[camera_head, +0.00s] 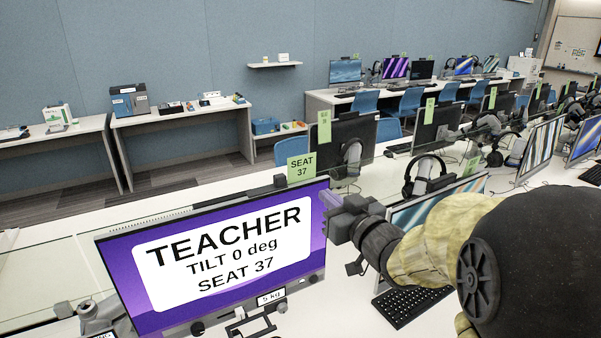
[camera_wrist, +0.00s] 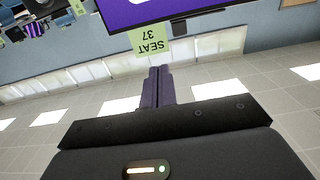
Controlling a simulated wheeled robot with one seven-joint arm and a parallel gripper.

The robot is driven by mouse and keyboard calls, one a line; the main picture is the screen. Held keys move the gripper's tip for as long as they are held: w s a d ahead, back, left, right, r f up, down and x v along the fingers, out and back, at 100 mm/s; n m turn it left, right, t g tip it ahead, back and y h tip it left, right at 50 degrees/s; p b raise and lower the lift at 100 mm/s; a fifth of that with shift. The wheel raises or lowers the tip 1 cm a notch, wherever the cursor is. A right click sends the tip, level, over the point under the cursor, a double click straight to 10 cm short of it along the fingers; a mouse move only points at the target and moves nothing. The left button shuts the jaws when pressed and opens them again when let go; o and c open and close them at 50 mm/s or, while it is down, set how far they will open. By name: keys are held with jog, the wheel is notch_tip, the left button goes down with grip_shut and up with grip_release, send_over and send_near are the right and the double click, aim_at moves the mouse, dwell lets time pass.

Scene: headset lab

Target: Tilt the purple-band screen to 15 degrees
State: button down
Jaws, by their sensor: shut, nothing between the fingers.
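The purple-band screen (camera_head: 120,262) stands at the front left of the head view. Its white panel reads "TEACHER, TILT 0 deg, SEAT 37". A green "SEAT 37" tag (camera_head: 301,167) stands at its top right corner. My gripper (camera_head: 329,198) is shut and empty beside the screen's upper right edge; I cannot tell whether it touches. In the wrist view the picture is upside down: my shut fingers (camera_wrist: 158,84) point toward the tag (camera_wrist: 150,40), and part of the screen (camera_wrist: 150,12) shows at the top. The screen's back is hidden.
A second monitor (camera_head: 455,200) and a black keyboard (camera_head: 412,304) are to the right, partly behind my arm. A headset (camera_head: 428,176) hangs behind. More monitors stand in rows behind.

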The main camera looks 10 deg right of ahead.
aim_at(295, 168)
jog(key=p+x, duration=0.4)
jog(key=x, duration=0.7)
jog(key=shift+w+a+r+p, duration=0.1)
jog(key=shift+w+p, duration=0.2)
jog(key=shift+w+a, duration=0.15)
jog(key=shift+w, duration=0.45)
